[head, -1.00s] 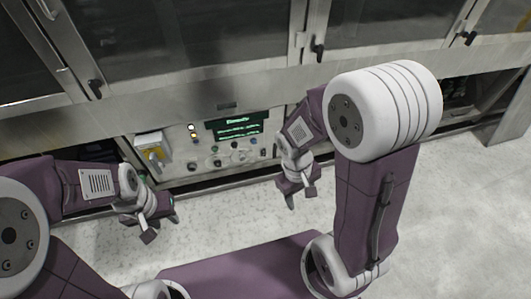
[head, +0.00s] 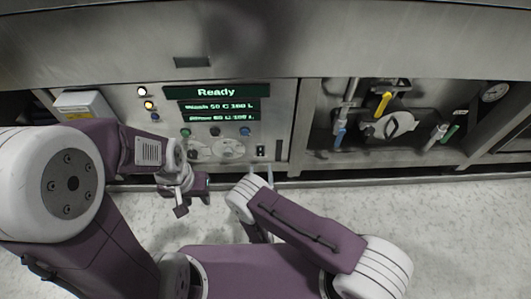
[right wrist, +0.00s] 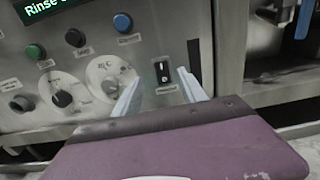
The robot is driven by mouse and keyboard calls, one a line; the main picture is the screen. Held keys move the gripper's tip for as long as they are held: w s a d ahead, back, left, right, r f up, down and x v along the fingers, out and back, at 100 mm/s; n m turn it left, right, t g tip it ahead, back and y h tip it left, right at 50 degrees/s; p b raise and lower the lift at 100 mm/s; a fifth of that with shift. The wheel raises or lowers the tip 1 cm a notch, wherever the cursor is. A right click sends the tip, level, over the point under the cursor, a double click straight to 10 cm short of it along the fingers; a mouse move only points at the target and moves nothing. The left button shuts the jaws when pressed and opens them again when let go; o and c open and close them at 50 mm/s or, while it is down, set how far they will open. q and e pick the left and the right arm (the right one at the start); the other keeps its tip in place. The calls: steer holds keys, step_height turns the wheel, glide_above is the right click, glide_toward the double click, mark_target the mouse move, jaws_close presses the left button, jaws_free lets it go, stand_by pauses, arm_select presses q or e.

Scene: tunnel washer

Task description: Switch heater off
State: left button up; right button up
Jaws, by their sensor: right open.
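A small black rocker switch (right wrist: 161,72) sits low on the right of the control panel (head: 284,110), with a label under it too small to read. It also shows in the head view (head: 261,150). I cannot tell its position. My right gripper (right wrist: 157,80) is open and empty. Its two pale fingers point at the panel, one on each side of the switch in the right wrist view; I see no clear contact. In the head view the right gripper (head: 262,172) is just below the switch. My left gripper (head: 188,200) hangs below the panel's left part; its jaws are unclear.
The panel has a green display (head: 216,92) reading "Ready", two dials (right wrist: 62,98) and (right wrist: 103,78), and several buttons, including a blue one (right wrist: 122,22). Right of it, a recess holds pipes and a yellow-handled valve (head: 383,103). Pale floor lies below.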

mark_target(260, 151)
steer(key=w+b, duration=0.4)
steer(key=w, duration=0.3)
steer(key=shift+w+f, duration=0.15)
steer(key=shift+w, duration=0.25)
steer(key=shift+w+r, duration=0.2)
steer(key=shift+w, duration=0.3)
jaws_close()
steer(key=f+t+b, duration=0.1)
steer(key=f+b, duration=0.1)
steer(key=b, duration=0.2)
steer(key=shift+s+t, duration=0.15)
steer(key=shift+t, duration=0.25)
steer(key=t+b, duration=0.2)
steer(key=b, duration=0.2)
steer(key=shift+s+t, duration=0.2)
steer(key=shift+t, duration=0.2)
steer(key=shift+r, duration=0.3)
